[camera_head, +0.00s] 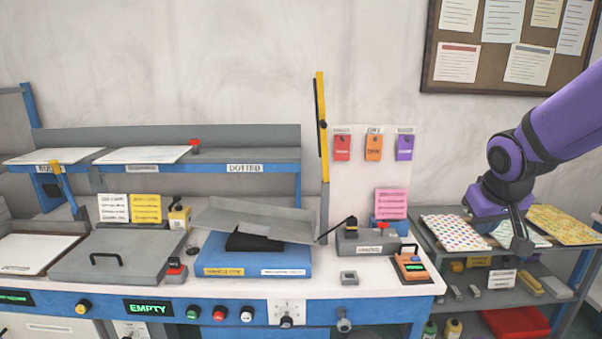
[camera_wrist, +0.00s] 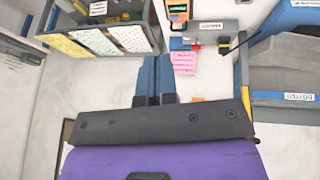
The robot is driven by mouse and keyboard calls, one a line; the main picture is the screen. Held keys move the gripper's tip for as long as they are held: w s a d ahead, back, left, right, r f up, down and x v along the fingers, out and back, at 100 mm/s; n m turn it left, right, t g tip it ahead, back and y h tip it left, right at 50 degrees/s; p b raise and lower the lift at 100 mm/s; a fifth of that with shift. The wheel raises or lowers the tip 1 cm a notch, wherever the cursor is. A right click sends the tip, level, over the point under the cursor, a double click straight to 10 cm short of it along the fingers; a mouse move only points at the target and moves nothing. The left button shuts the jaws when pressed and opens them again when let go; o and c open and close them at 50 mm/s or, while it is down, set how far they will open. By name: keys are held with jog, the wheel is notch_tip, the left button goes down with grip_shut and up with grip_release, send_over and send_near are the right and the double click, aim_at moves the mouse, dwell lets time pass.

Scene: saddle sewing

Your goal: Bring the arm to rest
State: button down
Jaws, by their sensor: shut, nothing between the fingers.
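My gripper (camera_head: 522,243) hangs at the end of my purple arm on the right of the head view, above the shelf cart with patterned sheets. It also shows in the wrist view (camera_wrist: 153,62), where its two blue-grey fingers lie side by side, closed together. Nothing shows between the fingers. The gripper is to the right of the workbench (camera_head: 380,291), apart from the bench's tools. In the head view the fingertips overlap the middle sheet, and I cannot tell how far above it they are.
The cart (camera_head: 440,245) holds a dotted sheet (camera_head: 455,232), a yellow patterned sheet (camera_head: 562,224) and a red bin (camera_head: 515,322) below. On the bench are a blue press (camera_head: 255,262), a grey box (camera_head: 365,241) and an orange device (camera_head: 410,267). A noticeboard (camera_head: 480,85) hangs behind.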

jog(key=s+a+r, duration=0.1)
jog(key=s+r, duration=0.2)
jog(key=s, duration=0.3)
jog(key=s+a+r+y, duration=0.1)
jog(key=s+a+r, duration=0.1)
jog(key=s, duration=0.5)
jog(key=s+a+r+y, duration=0.1)
jog(key=s+r, duration=0.2)
jog(key=s, duration=0.4)
jog(key=shift+a+r, duration=0.4)
